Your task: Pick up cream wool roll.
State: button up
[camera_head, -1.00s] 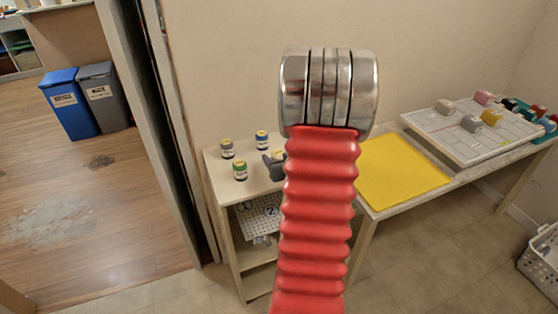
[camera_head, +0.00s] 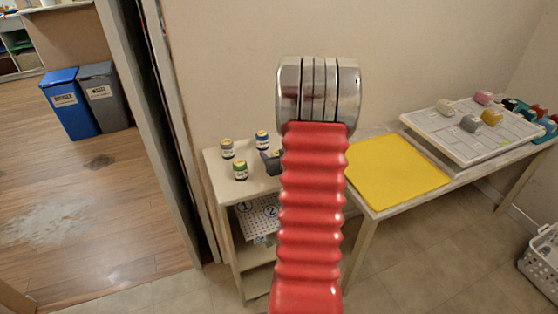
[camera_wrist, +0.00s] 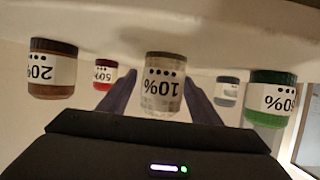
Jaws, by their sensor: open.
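The cream wool roll (camera_head: 444,106) lies on the white board (camera_head: 462,152) on the right-hand table in the head view, beside grey, yellow and pink rolls. It is not in the wrist view. My gripper (camera_head: 271,160) is far to the left of it, over the small shelf, partly hidden behind my red arm. In the wrist view my gripper (camera_wrist: 160,78) has its two dark fingers spread apart. A jar marked 10% (camera_wrist: 162,88) appears upside down in front of them. I cannot tell its depth relative to the fingers.
Several small jars (camera_head: 240,170) stand on the wooden shelf (camera_head: 214,168). A yellow mat (camera_head: 395,175) lies on the table, left of the board. More coloured items (camera_head: 540,112) crowd the board's far right. A white basket (camera_head: 542,258) stands on the floor at right.

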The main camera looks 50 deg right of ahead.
jog(key=shift+c, duration=0.2)
jog(key=c, duration=1.1)
jog(key=shift+r, duration=0.15)
notch_tip(320, 180, up, 10)
dwell(0.7)
